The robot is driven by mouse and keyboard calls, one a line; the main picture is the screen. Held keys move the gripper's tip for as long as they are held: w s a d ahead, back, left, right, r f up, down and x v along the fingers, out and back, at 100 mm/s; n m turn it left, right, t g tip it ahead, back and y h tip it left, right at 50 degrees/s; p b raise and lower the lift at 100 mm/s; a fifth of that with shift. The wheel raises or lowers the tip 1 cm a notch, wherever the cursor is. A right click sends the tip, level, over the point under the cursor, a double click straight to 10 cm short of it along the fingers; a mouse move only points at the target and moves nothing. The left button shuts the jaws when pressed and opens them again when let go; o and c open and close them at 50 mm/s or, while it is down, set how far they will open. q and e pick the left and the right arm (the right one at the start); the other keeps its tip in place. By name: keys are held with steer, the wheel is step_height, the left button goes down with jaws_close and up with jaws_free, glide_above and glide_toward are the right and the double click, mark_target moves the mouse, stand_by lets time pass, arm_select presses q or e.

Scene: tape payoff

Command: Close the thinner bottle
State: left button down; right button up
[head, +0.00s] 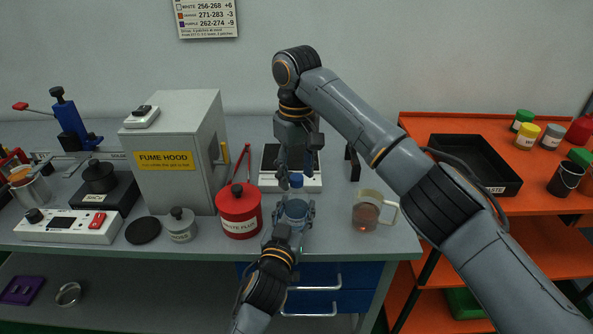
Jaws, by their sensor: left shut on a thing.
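The thinner bottle (296,208), bluish and clear, stands upright near the front of the grey bench, partly hidden by my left gripper. My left gripper (289,222) reaches in from below and is shut on its body. A small blue cap (296,181) is at the bottle's top, just under my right gripper. I cannot tell whether it is seated on the neck or slightly apart. My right gripper (297,165) points straight down from above, in line with the bottle. Whether its fingers grip the cap is too small to tell.
A red can (239,211) stands close left of the bottle, and a glass mug (369,212) with brown liquid stands to the right. A white scale-like device (268,181) is behind. The fume hood (177,160) is further left. An orange shelf (468,131) holds a black tray (478,185).

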steer(key=shift+r, duration=0.15)
step_height(320, 180, up, 12)
stand_by(0.5)
arm_select(q)
steer(key=c, duration=0.5)
jaws_free()
steer(key=shift+s, duration=0.1)
steer(key=v, duration=1.1)
steer(key=shift+s, duration=0.4)
steer(key=shift+a, duration=0.15)
arm_select(e)
steer(key=shift+f, duration=0.2)
